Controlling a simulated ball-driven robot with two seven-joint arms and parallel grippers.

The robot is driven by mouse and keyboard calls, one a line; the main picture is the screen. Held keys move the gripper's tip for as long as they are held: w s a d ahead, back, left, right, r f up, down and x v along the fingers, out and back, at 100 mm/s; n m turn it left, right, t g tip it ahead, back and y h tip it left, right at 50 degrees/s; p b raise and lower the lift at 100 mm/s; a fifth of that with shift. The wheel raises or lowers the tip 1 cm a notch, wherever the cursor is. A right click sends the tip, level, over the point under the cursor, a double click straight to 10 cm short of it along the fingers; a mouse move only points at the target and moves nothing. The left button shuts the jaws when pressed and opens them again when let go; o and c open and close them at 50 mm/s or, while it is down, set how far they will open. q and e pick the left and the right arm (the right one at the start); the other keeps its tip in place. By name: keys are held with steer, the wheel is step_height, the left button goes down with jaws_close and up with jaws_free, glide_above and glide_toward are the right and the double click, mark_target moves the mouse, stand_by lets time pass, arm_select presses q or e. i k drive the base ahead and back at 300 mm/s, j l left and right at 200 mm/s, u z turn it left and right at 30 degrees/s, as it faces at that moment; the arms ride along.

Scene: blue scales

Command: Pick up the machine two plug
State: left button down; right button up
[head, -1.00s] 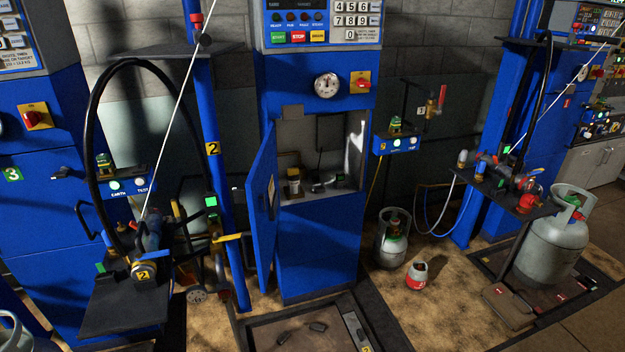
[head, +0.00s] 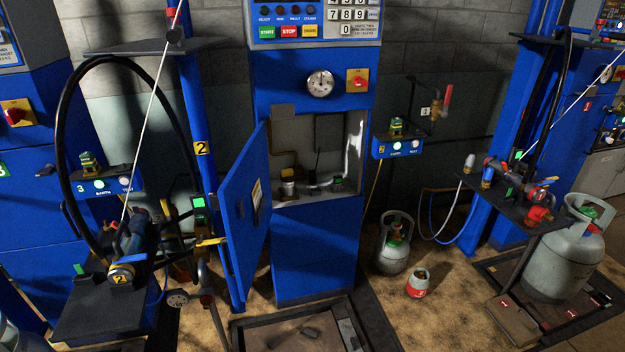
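The machine two cabinet (head: 314,245) is blue, with its door (head: 243,215) standing open. To its right, a small blue box (head: 397,149) labelled 2 is fixed near the wall. It has lit EARTH and TEST lamps. A small green and yellow fitting (head: 396,128) sits on top of it and may be the plug; I cannot tell for sure. A filling nozzle (head: 128,262) with a yellow 2 tag rests on the dark shelf at the left. Inside the cabinet are small metal fittings (head: 289,184). Neither of my grippers is in view.
A blue post (head: 202,172) with a 2 label stands left of the cabinet. A floor scale (head: 262,335) lies in front.

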mark_target(312, 173)
steer(key=l+u, duration=0.1)
steer(key=u, duration=1)
steer(key=l+u, duration=0.35)
steer(key=k+l+u, duration=0.1)
steer(key=l+u, duration=0.25)
steer(key=k+l+u, duration=0.1)
steer(key=l+u, duration=0.25)
steer(key=k+l+u, duration=0.2)
steer(key=l+u, duration=0.2)
steer(key=l, duration=0.1)
